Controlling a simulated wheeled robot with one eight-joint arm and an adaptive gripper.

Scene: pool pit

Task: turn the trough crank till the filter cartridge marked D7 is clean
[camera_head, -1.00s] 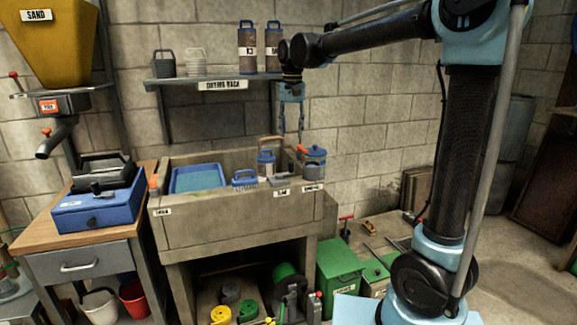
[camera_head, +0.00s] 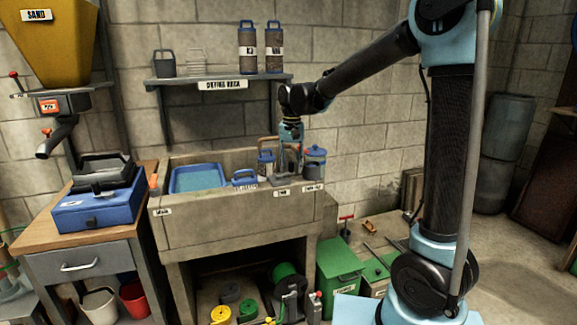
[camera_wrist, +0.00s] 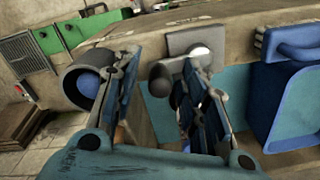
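My gripper (camera_head: 289,172) hangs fingers down over the right end of the stone trough (camera_head: 215,226). In the wrist view its two fingers (camera_wrist: 160,66) are apart, with a dark round knob (camera_wrist: 160,79) and part of a grey plate (camera_wrist: 198,40) visible between and beyond them. I cannot tell whether they touch the knob, or whether it is the crank's.
A blue tray (camera_head: 198,178) and a blue brush (camera_head: 244,178) are at the trough. A blue-lidded pot (camera_head: 315,158) stands right of my gripper. A blue toolbox (camera_head: 97,207) is on the bench at left. Green boxes (camera_head: 340,262) stand on the floor at right.

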